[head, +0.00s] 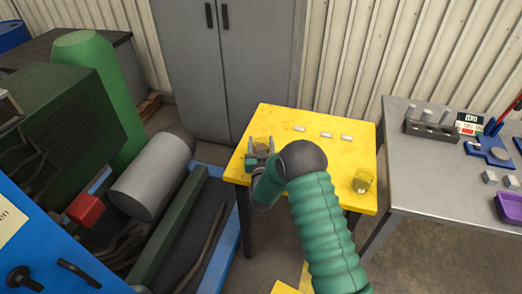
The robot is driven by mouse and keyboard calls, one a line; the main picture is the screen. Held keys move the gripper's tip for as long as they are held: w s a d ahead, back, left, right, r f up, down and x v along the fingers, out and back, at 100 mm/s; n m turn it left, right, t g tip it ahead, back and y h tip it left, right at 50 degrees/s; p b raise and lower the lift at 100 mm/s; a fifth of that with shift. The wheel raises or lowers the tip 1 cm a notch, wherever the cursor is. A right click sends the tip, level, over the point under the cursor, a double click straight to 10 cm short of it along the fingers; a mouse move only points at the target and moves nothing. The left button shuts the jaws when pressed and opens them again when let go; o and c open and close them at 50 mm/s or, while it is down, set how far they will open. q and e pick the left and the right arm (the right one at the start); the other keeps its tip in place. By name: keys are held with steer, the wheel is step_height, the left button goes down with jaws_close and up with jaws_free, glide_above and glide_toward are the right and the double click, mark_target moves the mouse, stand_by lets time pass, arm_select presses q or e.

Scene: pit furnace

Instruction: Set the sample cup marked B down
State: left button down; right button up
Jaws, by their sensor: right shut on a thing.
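My right arm reaches over the yellow table (350,158). Its gripper (261,156) is at the table's left side, shut on a small yellowish cup (262,143). The gripper and arm partly hide this cup. Its mark cannot be read, and I cannot tell whether it touches the tabletop. A second yellowish cup (362,181) stands near the table's front right corner, apart from the gripper. Its mark is not legible either. My left gripper is not in view.
Several small pale pieces (326,135) lie in a row across the table's back half. A grey bench (420,180) on the right carries a dark rack (430,127), a blue-based device (490,150) and a purple tray (508,208). Grey cabinets (228,60) stand behind; machinery is left.

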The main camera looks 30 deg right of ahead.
mark_target(258, 147)
steer(key=f, duration=0.1)
steer(key=a+f, duration=0.1)
steer(key=f, duration=0.1)
steer(key=shift+a, duration=0.25)
steer(key=shift+d+f, duration=0.1)
steer(key=shift+f, duration=0.1)
steer(key=o, duration=1)
steer(key=shift+d, duration=0.1)
steer(key=o, duration=0.3)
steer(key=shift+d+f, duration=0.1)
steer(key=shift+d, duration=0.1)
steer(key=shift+o, duration=0.2)
steer(key=shift+a+r, duration=0.2)
steer(key=shift+s+a, duration=0.15)
steer(key=shift+s, duration=0.05)
steer(key=v, duration=1.1)
steer(key=s+a+n+g+y, duration=0.45)
steer(key=a+y, duration=0.35)
steer(key=a, duration=0.3)
steer(key=s+a+n+g, duration=0.1)
steer(key=s+g, duration=0.3)
steer(key=s, duration=0.5)
steer(key=s+a+r+n+g+y, duration=0.1)
steer(key=s+a+g, duration=0.2)
steer(key=s, duration=0.6)
steer(key=shift+r+g+y, duration=0.3)
steer(key=shift+g, duration=0.25)
